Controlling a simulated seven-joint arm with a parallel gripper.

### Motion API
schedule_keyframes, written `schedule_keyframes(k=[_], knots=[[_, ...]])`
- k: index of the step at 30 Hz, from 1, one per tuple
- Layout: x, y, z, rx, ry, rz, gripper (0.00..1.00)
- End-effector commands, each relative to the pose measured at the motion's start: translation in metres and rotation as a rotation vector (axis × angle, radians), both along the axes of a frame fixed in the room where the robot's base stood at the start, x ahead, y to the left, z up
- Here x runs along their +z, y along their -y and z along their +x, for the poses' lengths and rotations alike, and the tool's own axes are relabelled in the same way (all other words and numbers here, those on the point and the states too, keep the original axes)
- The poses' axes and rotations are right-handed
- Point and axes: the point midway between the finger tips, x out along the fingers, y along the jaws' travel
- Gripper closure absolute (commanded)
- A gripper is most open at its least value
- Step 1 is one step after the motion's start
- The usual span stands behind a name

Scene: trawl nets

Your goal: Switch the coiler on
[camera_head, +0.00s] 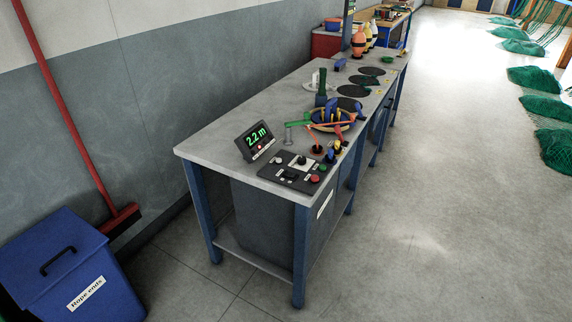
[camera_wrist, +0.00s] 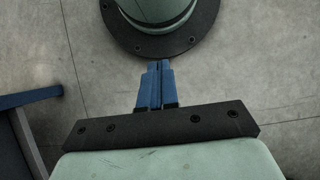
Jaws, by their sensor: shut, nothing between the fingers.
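A dark control panel (camera_head: 304,186) lies on the near end of the grey bench in the head view. It carries a red button (camera_head: 315,179), a green button (camera_head: 322,168), a dark knob (camera_head: 301,160), a pale knob (camera_head: 279,160) and a black control (camera_head: 290,175). Their settings are too small to read. A display (camera_head: 254,141) behind the panel reads 2.2 m in green. My gripper (camera_wrist: 158,65) shows only in the wrist view. Its blue fingers are shut and empty, above the floor, with no panel in that view.
The bench (camera_head: 225,148) also holds coiled rope and tools (camera_head: 334,113), a dark green upright bottle-like thing (camera_head: 321,88) and black discs (camera_head: 370,71). A blue Rope ends bin (camera_head: 100,268) and red broom (camera_head: 75,125) stand left.

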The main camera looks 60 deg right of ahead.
Motion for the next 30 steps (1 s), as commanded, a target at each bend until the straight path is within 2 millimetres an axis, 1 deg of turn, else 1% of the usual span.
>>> schedule_keyframes(k=[1,6,11,19,25,30], knots=[[0.005,0.0,0.013,0.0,0.022,0.0,1.0],[0.022,0.0,0.051,0.0,0.091,0.0,1.0],[0.041,0.001,0.086,-0.002,0.154,-0.001,1.0],[0.077,0.005,0.142,-0.017,0.255,-0.004,1.0],[0.107,0.013,0.181,-0.04,0.326,-0.01,1.0],[0.135,0.024,0.213,-0.07,0.38,-0.018,1.0]])
